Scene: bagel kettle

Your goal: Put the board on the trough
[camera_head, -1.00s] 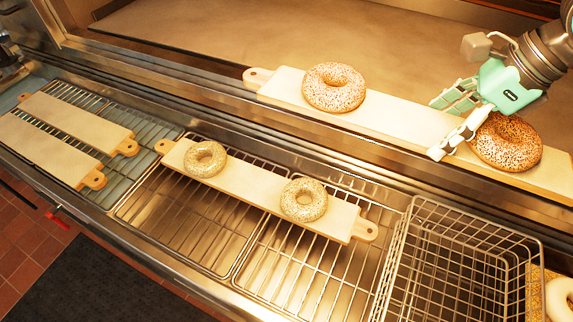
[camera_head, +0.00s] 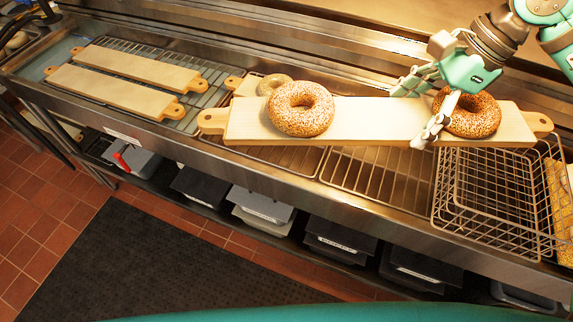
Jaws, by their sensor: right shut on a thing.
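A long pale board (camera_head: 365,122) with a handle at each end carries two seeded bagels, one left of its middle (camera_head: 301,108) and one near its right end (camera_head: 468,112). My right gripper (camera_head: 418,112) is shut on this board between the two bagels, with one finger over the front edge. The board is held over the steel trough (camera_head: 375,194) with its wire racks and hides part of it. Whether it touches anything beneath cannot be told. My left gripper is not in view.
Another board (camera_head: 245,86) with a plain bagel (camera_head: 273,84) is mostly hidden behind the held board. Two empty boards (camera_head: 140,65) (camera_head: 112,91) lie at the trough's left. A wire basket (camera_head: 490,195) stands at the right. Dark bins (camera_head: 340,236) sit below.

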